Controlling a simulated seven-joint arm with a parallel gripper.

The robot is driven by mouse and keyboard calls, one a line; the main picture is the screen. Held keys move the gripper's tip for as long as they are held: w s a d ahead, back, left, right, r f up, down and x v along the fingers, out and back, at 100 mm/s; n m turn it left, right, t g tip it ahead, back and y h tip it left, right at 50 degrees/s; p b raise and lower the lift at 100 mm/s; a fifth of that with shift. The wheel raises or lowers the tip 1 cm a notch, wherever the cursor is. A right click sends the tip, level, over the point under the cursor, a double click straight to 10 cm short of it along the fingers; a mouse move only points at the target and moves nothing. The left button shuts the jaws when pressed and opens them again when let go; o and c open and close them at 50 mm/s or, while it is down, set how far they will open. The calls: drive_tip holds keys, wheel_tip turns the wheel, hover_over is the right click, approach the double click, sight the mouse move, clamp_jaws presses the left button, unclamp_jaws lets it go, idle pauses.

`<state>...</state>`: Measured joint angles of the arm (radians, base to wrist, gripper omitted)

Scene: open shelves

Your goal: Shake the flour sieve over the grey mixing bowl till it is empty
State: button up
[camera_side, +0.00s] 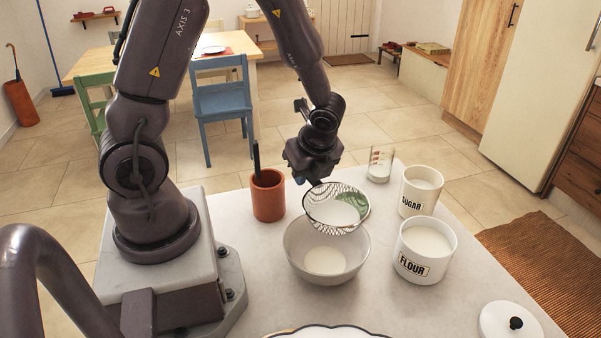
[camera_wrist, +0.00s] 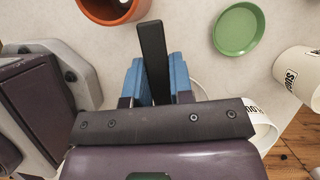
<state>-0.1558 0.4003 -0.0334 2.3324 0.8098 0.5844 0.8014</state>
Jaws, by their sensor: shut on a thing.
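The sieve (camera_side: 337,208), a round bowl-shaped mesh with a dark rim, hangs over the back part of the grey mixing bowl (camera_side: 297,252). A white patch shows in the mesh; I cannot tell how much flour it holds. White flour lies in the bottom of the bowl. My gripper (camera_side: 312,176) is above and behind the bowl. In the wrist view, its blue fingers (camera_wrist: 153,82) are shut on the sieve's black handle (camera_wrist: 152,52). The mesh is hidden there by my gripper, and only a sliver of bowl rim shows.
The flour canister (camera_side: 410,268) and sugar canister (camera_side: 409,205) stand right of the bowl. A glass measuring cup (camera_side: 380,164) stands behind. A green dish (camera_wrist: 238,28) lies beyond the sieve. A terracotta pot (camera_side: 268,203) stands left. A white lid (camera_side: 510,322) lies front right.

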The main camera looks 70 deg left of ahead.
drive_tip(key=shift+s+d, duration=0.15)
drive_tip(key=shift+s, duration=0.55)
drive_tip(key=shift+s+d, duration=0.1)
drive_tip(key=shift+s, duration=0.6)
drive_tip(key=shift+w, duration=0.1)
idle(0.7)
drive_tip(key=w, duration=0.2)
drive_tip(key=shift+w+a, duration=0.25)
drive_tip(key=shift+w, duration=0.1)
idle(0.7)
drive_tip(key=shift+s, duration=0.15)
